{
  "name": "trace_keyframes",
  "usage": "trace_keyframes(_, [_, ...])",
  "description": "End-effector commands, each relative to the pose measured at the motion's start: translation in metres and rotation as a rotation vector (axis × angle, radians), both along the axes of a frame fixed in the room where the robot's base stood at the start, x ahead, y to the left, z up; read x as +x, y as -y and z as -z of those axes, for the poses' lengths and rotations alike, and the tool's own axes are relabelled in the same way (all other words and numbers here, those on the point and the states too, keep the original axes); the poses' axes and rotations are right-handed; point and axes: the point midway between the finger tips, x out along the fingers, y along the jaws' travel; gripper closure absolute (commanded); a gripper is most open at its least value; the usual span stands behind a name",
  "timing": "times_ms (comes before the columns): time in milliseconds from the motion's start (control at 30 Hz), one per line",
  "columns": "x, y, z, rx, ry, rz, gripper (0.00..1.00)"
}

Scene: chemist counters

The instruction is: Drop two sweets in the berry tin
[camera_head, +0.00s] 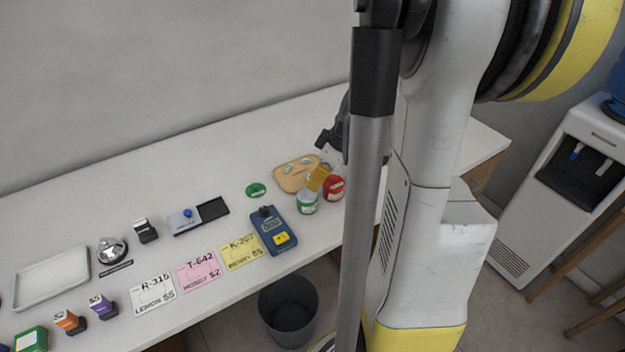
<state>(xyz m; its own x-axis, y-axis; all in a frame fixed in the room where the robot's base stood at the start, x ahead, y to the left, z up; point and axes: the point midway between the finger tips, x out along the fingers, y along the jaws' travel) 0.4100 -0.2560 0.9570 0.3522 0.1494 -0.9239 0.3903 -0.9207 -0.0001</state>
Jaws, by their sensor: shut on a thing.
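My gripper (331,150) is over the right part of the counter, partly hidden behind my own arm. It is shut on a tilted yellow thing (319,178), small and hard to make out. Just below stand two small open-looking tins, one with a green label (308,203) and one red (334,190). Their labels are too small to read, so I cannot tell which is the berry tin. A wooden tray (281,181) with several pale green round things, perhaps sweets, lies behind them. A green round lid or disc (256,190) lies to its left.
A blue device (269,232) stands left of the tins. A bell (111,250), stamps and a pale tray (51,278) are further left. A bin (289,311) stands below.

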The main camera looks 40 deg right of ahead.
Motion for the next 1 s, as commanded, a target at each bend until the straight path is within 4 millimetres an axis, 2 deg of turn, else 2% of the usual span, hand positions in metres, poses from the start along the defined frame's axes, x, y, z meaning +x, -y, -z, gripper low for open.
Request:
trace_keyframes(33, [0.000, 0.000, 0.012, 0.000, 0.000, 0.000, 1.00])
trace_keyframes(133, [0.000, 0.000, 0.020, 0.000, 0.000, 0.000, 1.00])
trace_keyframes(467, [0.000, 0.000, 0.023, 0.000, 0.000, 0.000, 1.00])
trace_keyframes(500, [0.000, 0.000, 0.023, 0.000, 0.000, 0.000, 0.78])
trace_keyframes(533, [0.000, 0.000, 0.023, 0.000, 0.000, 0.000, 0.69])
trace_keyframes(567, [0.000, 0.000, 0.023, 0.000, 0.000, 0.000, 0.66])
trace_keyframes(867, [0.000, 0.000, 0.022, 0.000, 0.000, 0.000, 0.66])
trace_keyframes(1000, [-0.005, 0.002, 0.009, 0.000, 0.000, 0.001, 0.66])
